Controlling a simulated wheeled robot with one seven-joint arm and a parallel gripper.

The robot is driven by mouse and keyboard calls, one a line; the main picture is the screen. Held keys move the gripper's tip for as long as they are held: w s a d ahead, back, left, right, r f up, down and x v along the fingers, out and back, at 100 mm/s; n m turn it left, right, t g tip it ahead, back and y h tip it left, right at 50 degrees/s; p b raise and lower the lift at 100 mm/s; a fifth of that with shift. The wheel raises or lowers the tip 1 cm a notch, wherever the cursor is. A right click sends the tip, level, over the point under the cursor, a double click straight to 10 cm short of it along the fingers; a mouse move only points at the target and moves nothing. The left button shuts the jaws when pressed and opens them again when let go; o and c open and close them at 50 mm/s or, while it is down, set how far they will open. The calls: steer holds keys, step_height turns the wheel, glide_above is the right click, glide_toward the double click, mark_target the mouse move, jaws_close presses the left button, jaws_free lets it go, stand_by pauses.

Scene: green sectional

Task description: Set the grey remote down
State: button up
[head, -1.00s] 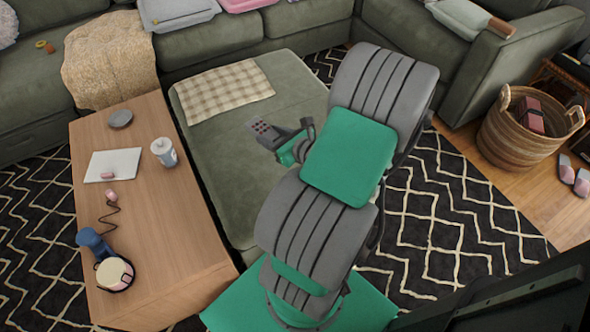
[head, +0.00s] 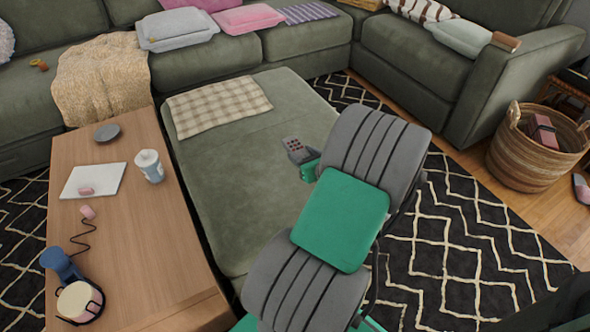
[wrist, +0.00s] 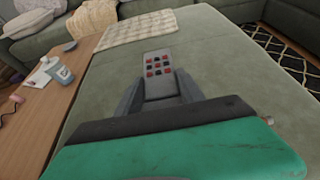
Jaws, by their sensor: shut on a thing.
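The grey remote (head: 297,150), with dark and red buttons, is held over the right part of the green ottoman (head: 250,190). My gripper (wrist: 160,88) is shut on the remote in the wrist view, its fingers on either side of the remote's near end. The remote (wrist: 158,65) points away from me, with its button face up. I cannot tell whether its underside touches the cushion. In the head view my arm hides most of the gripper.
A checked cloth (head: 218,106) lies on the ottoman's far end. A wicker basket (head: 530,160) stands at right. The ottoman's middle is clear.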

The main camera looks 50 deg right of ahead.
steer(key=b, duration=0.3)
glide_above(295, 170)
steer(key=f, duration=0.5)
steer(key=shift+s+a+f, duration=0.1)
steer(key=shift+s+f, duration=0.15)
steer(key=shift+f, duration=0.05)
steer(key=f, duration=0.1)
steer(key=f+b, duration=0.2)
steer(key=shift+w+f, duration=0.25)
steer(key=shift+f, duration=0.15)
steer(key=shift+r, duration=0.2)
steer(key=shift+f, duration=0.2)
steer(key=o, duration=1.5)
steer(key=shift+c, duration=0.2)
steer(key=shift+r, duration=0.1)
